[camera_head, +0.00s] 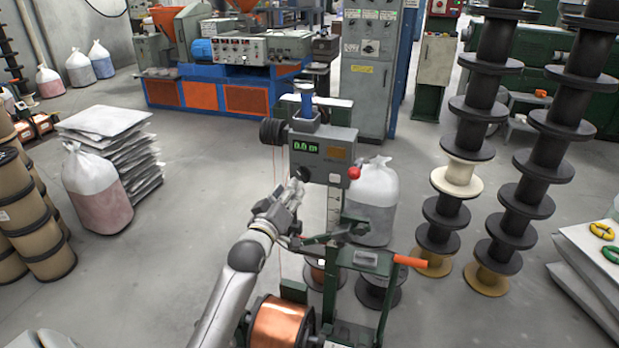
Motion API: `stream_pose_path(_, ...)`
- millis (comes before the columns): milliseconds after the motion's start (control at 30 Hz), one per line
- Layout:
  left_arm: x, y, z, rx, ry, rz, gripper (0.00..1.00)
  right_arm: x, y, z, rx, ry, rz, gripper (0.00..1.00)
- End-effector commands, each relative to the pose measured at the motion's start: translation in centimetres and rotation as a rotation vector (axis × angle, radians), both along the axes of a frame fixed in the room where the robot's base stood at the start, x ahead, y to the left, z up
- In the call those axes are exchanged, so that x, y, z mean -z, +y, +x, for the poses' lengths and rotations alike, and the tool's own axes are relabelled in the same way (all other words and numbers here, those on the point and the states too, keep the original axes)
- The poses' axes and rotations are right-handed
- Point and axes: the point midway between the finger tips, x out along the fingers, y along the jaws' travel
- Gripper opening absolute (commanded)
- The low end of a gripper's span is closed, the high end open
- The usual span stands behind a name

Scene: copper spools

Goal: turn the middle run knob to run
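A grey control box (325,152) stands in the middle of the head view, on a green-framed spooling machine. Its green display reads 0.0 m. A small dark knob (303,174) sits low on the left of its front face, partly hidden by my gripper; its setting cannot be read. A red push button (353,173) is at the box's right end. My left gripper (293,190) is just below and left of the knob, with its fingers pointing up toward it. Whether it touches the knob, or how far its fingers are apart, is unclear. My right gripper is not in view.
A copper spool (282,324) sits low on the machine beside my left arm. An orange-handled lever (410,261) sticks out to the right. Stacked black spools (458,180) stand further right. A filled bag (372,196) is behind the machine. Open floor lies to the left.

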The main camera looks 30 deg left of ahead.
Motion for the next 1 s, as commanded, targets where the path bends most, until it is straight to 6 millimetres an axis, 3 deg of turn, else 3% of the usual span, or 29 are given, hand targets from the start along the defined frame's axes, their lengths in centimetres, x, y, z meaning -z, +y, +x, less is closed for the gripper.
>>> stream_pose_path(200,-0.1,0.9,4.0,0.001,0.0,0.001,0.34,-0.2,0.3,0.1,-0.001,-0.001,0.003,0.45)
stream_pose_path(400,0.0,1.5,6.6,0.001,0.0,0.002,0.34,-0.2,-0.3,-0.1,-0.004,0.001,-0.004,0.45)
stream_pose_path(600,0.0,1.8,7.8,0.001,0.001,0.002,0.34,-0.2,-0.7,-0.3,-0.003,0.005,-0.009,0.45)
stream_pose_path(933,0.1,1.9,8.0,0.001,0.001,0.002,0.34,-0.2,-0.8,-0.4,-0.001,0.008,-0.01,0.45)
stream_pose_path(1000,0.1,1.9,8.0,0.001,0.001,0.002,0.25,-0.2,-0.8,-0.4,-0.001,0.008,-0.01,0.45)
